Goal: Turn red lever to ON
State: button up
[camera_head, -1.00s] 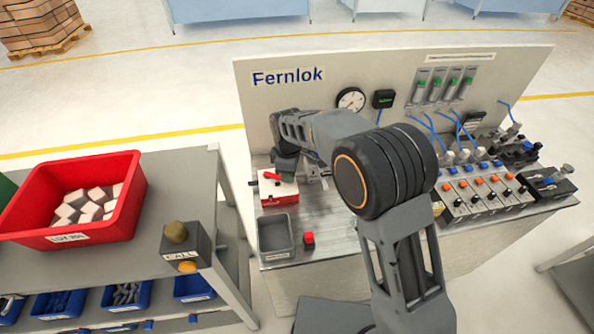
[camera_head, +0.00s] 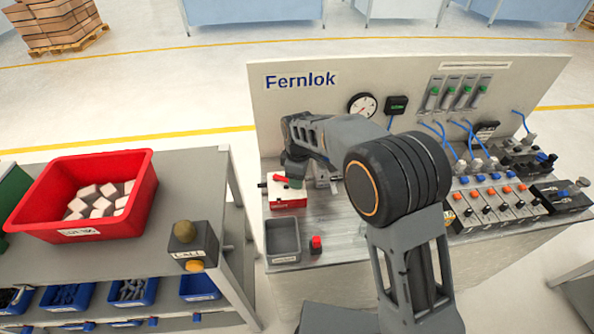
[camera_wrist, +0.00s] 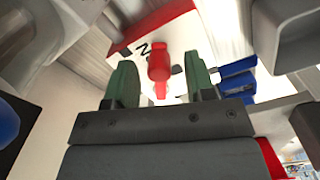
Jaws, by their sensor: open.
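The red lever (camera_wrist: 159,66) stands out from a white box with a red edge (camera_wrist: 165,22) in the wrist view. My gripper (camera_wrist: 160,82) is open, with one green fingertip on each side of the lever. Gaps show between the lever and both fingers, so it is not gripped. In the head view the red and white box (camera_head: 287,197) sits at the left of the bench, and my gripper (camera_head: 293,180) is down at it, partly hidden by my own arm.
A grey bin (camera_head: 283,240) and a red button (camera_head: 316,244) stand in front of the box. A gauge (camera_head: 362,105) is on the back panel. A row of valves (camera_head: 490,200) is to the right. A red crate (camera_head: 80,200) and call box (camera_head: 193,243) are on the left table.

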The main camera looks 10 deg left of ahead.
notch_tip(320, 180, up, 14)
dwell(0.6)
jog(key=shift+f, duration=0.1)
